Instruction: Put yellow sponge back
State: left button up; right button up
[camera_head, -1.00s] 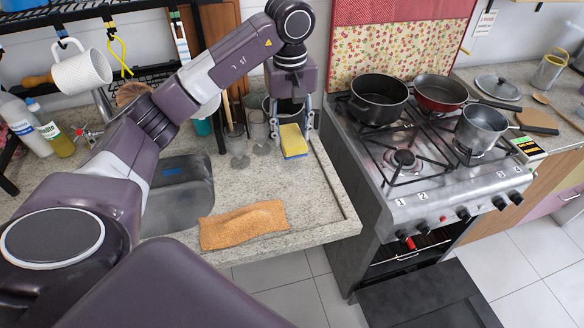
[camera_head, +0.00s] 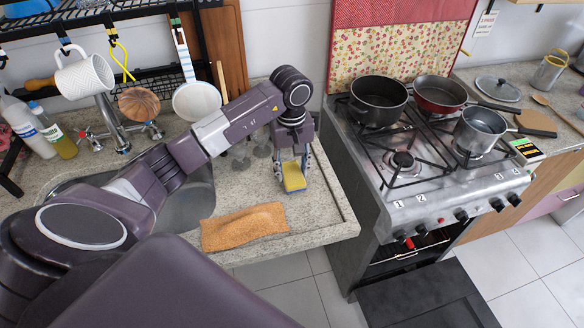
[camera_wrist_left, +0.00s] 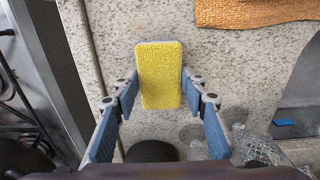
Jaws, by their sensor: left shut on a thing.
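The yellow sponge (camera_head: 294,178) has a blue underside and is over the stone counter near the stove. My left gripper (camera_head: 291,167) points down and is shut on the sponge. In the left wrist view the sponge (camera_wrist_left: 160,68) sits between the two blue finger pads, its yellow face showing and its far end sticking out past them. I cannot tell whether its underside touches the counter. My right gripper is not in view.
An orange cloth (camera_head: 243,227) lies on the counter's front part. The sink (camera_head: 188,207) is partly hidden behind my arm. A black rack (camera_head: 100,20) with hanging utensils stands at upper left. The stove (camera_head: 440,180) with pots is on the right. Glasses (camera_head: 240,160) stand behind the arm.

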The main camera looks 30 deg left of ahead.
aim_at(292, 173)
pick_arm(q)
jog(key=shift+f, duration=0.2)
jog(key=o, duration=1.1)
jog(key=shift+r, duration=0.2)
jog(key=shift+r+b, duration=1.4)
jog(key=shift+r, duration=4.6)
